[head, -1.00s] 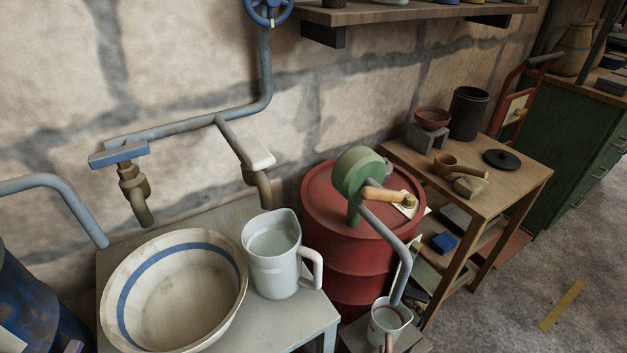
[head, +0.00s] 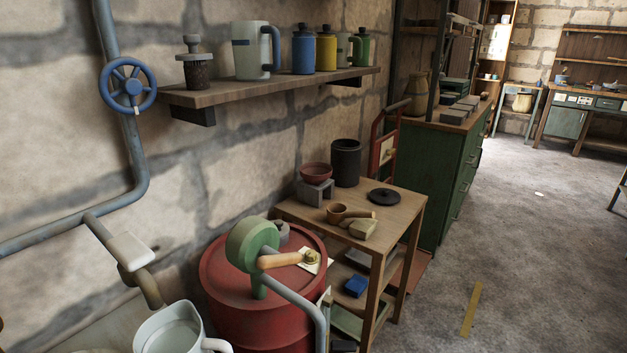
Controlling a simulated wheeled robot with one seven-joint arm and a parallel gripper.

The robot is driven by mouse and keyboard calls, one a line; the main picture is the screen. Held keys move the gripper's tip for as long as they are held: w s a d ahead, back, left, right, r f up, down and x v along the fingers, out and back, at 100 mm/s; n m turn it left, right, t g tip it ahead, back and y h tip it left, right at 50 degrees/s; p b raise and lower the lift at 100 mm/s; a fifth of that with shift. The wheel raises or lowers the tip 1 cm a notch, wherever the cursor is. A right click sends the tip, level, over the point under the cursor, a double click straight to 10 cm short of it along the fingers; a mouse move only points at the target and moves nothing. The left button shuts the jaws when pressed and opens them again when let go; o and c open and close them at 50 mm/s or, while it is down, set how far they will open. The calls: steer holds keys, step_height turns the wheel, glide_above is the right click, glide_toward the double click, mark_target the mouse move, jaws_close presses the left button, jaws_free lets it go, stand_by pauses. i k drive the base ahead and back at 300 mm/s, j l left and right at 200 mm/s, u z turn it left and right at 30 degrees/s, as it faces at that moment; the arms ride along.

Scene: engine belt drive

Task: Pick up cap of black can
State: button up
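The black can (head: 346,162) stands upright at the back of the small wooden table (head: 408,203), and its top looks open. A flat black round lid with a small knob, which looks like the cap (head: 384,196), lies on the table in front of the can and to its right. The cap is apart from the can. My gripper is not in view.
A red barrel (head: 250,315) with a green hand pump (head: 250,245) stands left. A green cabinet (head: 440,180) stands behind. Open floor lies right.

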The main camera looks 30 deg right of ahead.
mark_target(387, 196)
steer(key=i+l, duration=0.4)
steer(key=l, duration=0.2)
steer(key=i+l, duration=0.4)
steer(key=l, duration=0.6)
steer(key=i+l+z, duration=0.1)
steer(key=l, duration=0.3)
steer(key=i+j, duration=0.1)
steer(key=i+u, duration=0.05)
steer(key=i, duration=0.05)
